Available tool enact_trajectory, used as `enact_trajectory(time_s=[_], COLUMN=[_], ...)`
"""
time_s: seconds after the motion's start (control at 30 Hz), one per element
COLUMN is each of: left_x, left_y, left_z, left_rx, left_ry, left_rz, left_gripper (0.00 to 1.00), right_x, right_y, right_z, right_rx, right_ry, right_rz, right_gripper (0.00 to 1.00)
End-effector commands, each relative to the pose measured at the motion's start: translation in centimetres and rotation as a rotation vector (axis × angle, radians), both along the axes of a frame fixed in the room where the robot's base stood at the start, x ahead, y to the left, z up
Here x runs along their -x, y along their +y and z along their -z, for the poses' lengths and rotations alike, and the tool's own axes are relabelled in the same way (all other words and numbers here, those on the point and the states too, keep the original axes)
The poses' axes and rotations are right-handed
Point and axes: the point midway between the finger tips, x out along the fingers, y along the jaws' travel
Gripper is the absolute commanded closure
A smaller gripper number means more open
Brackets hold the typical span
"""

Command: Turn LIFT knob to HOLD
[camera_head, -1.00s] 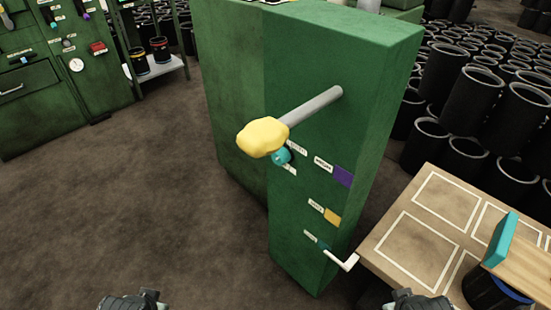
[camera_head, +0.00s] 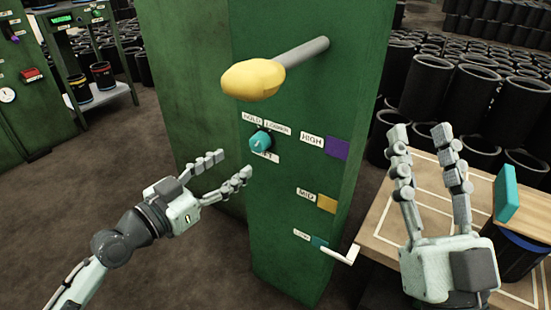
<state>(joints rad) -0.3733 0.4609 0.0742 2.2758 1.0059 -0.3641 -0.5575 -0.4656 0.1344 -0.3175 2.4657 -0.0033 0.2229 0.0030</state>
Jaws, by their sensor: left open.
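The LIFT knob (camera_head: 261,141) is a small teal knob on the front of the green cabinet (camera_head: 285,235). White labels reading HOLD (camera_head: 252,117) and LOWER (camera_head: 278,128) sit above it, and a partly hidden label sits below it. My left gripper (camera_head: 236,165) is open and empty, its fingers pointing at the panel just below and left of the knob. It looks apart from the knob. My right gripper (camera_head: 427,135) is open and empty, fingers pointing up, in front of the wooden table at the right.
A yellow knob on a grey rod (camera_head: 255,78) juts out above the LIFT knob. Purple HIGH (camera_head: 337,148), yellow MID (camera_head: 327,203) and teal markers run down the panel, with a white lever (camera_head: 342,256) low down. A wooden table (camera_head: 375,235) stands right; black sleeves fill the back.

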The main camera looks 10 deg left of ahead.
Motion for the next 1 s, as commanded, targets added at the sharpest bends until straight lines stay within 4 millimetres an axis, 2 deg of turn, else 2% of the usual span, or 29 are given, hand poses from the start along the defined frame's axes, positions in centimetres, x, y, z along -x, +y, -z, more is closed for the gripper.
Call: enact_trajectory(time_s=[0.13,0.6,0.97,1.0], left_x=[-0.6,-6.6,-7.1,-7.1], left_y=[-0.1,-2.8,-3.1,-3.1], left_z=[-0.9,-0.8,-0.7,-0.7], left_rx=[0.014,0.014,0.012,0.012], left_ry=[-0.029,-0.026,-0.023,-0.023], left_rz=[-0.002,-0.003,-0.002,-0.002], left_gripper=[0.44,0.44,0.44,0.48], right_x=[0.8,0.1,0.0,0.0], right_y=[0.0,0.4,0.4,0.4], right_z=[-1.0,0.1,0.2,0.2], right_rx=[-0.019,0.008,0.009,0.010], right_ry=[-0.037,0.045,0.049,0.050], right_rz=[-0.005,-0.011,-0.011,-0.011], right_gripper=[0.60,0.60,0.60,0.60])
